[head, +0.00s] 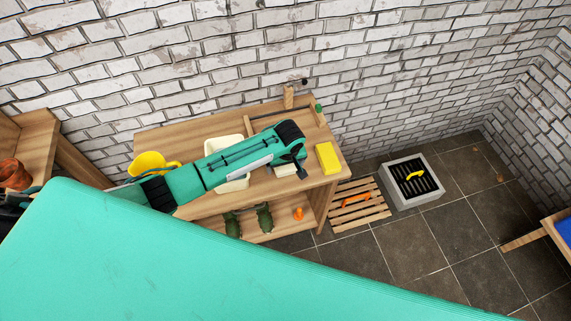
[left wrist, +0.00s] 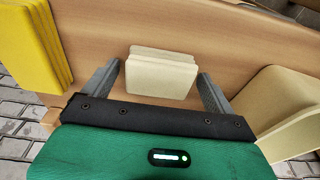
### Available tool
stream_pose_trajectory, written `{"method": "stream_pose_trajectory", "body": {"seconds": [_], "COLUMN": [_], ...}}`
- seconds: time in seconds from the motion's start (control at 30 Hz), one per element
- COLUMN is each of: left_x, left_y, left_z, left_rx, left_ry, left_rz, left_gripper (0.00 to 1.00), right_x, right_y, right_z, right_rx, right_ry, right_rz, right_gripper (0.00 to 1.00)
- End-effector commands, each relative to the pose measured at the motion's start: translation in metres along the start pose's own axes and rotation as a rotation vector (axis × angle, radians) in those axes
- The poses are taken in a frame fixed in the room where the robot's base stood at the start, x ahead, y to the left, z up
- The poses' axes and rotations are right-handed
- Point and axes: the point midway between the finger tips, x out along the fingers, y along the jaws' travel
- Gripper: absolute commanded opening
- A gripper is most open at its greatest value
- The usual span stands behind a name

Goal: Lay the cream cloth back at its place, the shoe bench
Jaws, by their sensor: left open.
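The cream cloth (head: 286,170) is a small folded block on the top of a wooden bench with a lower shelf (head: 190,209). In the left wrist view the cloth (left wrist: 162,74) lies flat on the wood between my left gripper's two fingers. My left gripper (head: 296,172) is open, with a gap on each side of the cloth. I cannot tell how high the fingertips are above the wood. I cannot tell for certain which piece of furniture is the shoe bench. My right gripper is not in view.
A yellow folded cloth (head: 328,158) lies at the bench's right end.

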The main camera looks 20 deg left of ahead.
Motion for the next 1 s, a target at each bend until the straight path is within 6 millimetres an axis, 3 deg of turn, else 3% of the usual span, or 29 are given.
{"method": "stream_pose_trajectory", "body": {"seconds": [0.17, 0.4, 0.6, 0.77, 1.0], "left_x": [-0.022, -0.075, -0.108, -0.119, -0.121], "left_y": [0.001, 0.001, 0.001, 0.001, 0.0], "left_z": [-0.001, -0.001, 0.0, 0.0, 0.0], "left_rx": [0.001, 0.0, 0.0, 0.0, 0.0], "left_ry": [0.001, 0.001, 0.0, 0.0, 0.0], "left_rz": [0.005, 0.005, 0.004, 0.002, 0.001], "left_gripper": [0.9, 0.9, 0.9, 0.9, 0.9], "right_x": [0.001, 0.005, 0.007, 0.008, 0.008], "right_y": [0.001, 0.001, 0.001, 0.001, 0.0], "right_z": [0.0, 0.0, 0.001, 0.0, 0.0], "right_rx": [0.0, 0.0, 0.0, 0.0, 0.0], "right_ry": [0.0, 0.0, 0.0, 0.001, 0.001], "right_rz": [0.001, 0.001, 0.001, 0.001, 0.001], "right_gripper": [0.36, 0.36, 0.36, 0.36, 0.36]}}
